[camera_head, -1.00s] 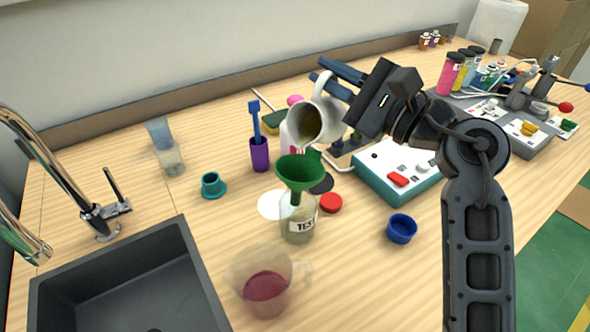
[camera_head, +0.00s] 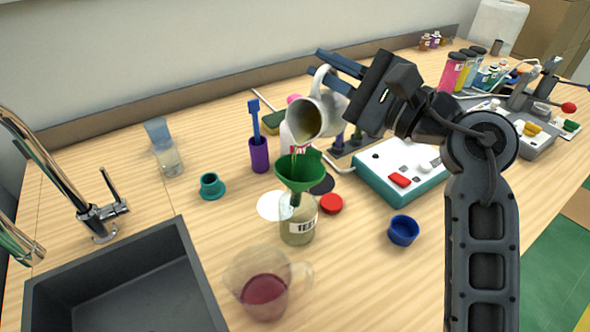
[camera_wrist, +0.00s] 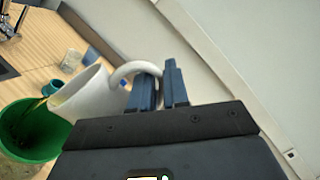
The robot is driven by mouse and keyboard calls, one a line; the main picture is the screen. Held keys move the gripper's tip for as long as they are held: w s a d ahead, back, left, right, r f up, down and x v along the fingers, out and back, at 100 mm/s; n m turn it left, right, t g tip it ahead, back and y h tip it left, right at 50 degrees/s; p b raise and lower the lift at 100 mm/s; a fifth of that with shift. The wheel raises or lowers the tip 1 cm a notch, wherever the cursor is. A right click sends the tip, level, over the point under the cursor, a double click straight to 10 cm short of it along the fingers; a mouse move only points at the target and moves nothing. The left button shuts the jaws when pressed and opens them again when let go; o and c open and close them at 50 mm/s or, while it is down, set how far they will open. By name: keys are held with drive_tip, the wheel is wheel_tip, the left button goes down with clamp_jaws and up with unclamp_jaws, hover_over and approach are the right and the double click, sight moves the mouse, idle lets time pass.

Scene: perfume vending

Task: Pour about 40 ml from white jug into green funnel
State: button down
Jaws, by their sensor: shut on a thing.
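My gripper (camera_head: 336,76) is shut on the handle of the white jug (camera_head: 327,112) and holds it tilted above the green funnel (camera_head: 299,171), its mouth toward the lower left. A thin yellowish stream runs from the jug's lip into the funnel. The funnel sits in the neck of a clear bottle (camera_head: 298,229) with a label reading "TEST" and some pale liquid inside. In the wrist view the jug (camera_wrist: 92,97) hangs by its handle between my blue fingers (camera_wrist: 158,88), with the green funnel (camera_wrist: 38,135) at lower left.
A clear jug with red liquid (camera_head: 263,290) stands in front of the bottle. A red cap (camera_head: 331,204), a blue cap (camera_head: 403,230) and a white-and-teal device (camera_head: 400,160) lie to the right. A purple cup (camera_head: 259,155) stands behind; a sink (camera_head: 120,285) is at left.

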drive_tip(key=shift+w+d, duration=0.1)
drive_tip(key=shift+w, duration=0.05)
drive_tip(key=shift+s+a+f+n+b, duration=0.1)
drive_tip(key=shift+s+a+n+b, duration=0.2)
drive_tip(key=shift+n+b, duration=0.45)
idle(0.8)
drive_tip(key=shift+d, duration=0.1)
